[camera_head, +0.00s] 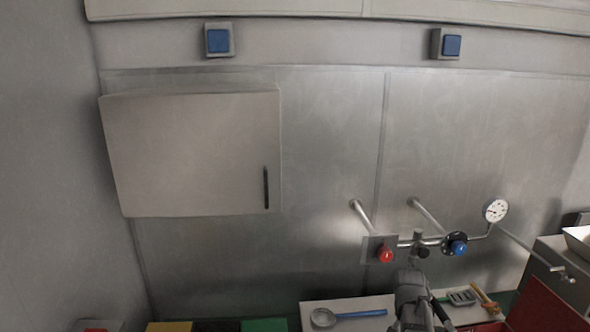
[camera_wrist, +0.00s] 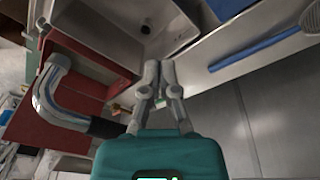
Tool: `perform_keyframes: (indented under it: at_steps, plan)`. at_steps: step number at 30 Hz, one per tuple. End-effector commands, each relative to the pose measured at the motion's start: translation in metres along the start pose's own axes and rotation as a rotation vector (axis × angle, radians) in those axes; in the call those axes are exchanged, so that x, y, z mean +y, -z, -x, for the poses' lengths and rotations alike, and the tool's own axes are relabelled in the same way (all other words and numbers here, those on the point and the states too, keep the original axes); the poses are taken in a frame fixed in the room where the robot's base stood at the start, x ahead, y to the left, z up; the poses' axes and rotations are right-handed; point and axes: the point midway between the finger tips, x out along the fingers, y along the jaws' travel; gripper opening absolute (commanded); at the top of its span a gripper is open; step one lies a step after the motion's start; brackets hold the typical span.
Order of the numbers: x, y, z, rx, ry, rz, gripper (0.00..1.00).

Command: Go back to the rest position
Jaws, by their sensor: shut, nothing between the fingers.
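My gripper (camera_wrist: 152,78) shows in the wrist view, with its two grey fingers brought together at the tips and nothing between them. It hangs in free space in front of a pale counter edge, touching nothing that I can see. In the head view part of my arm rises at the bottom, right of centre, in front of the counter; I cannot make out the fingertips there.
A strainer with a blue handle (camera_head: 359,314) lies on a white board. Taps with a red knob (camera_head: 386,255) and a blue knob (camera_head: 459,247) stand close behind my arm. A closed cabinet (camera_head: 195,150) hangs at left. A curved metal pipe (camera_wrist: 50,97) shows in the wrist view.

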Motion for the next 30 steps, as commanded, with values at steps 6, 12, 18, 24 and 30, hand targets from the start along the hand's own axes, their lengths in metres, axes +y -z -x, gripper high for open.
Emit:
perform_keyframes:
  at_steps: [6, 12, 18, 24, 30]
  plan:
    - [-0.024, -0.055, -0.04, -0.04, 0.028, 0.188, 0.0]
    - [-0.042, -0.1, -0.068, -0.074, 0.056, 0.359, 0.0]
    - [-0.057, -0.144, -0.094, -0.106, 0.085, 0.526, 0.0]
    - [-0.065, -0.172, -0.108, -0.126, 0.108, 0.639, 0.0]
    - [-0.067, -0.179, -0.11, -0.133, 0.114, 0.676, 0.0]
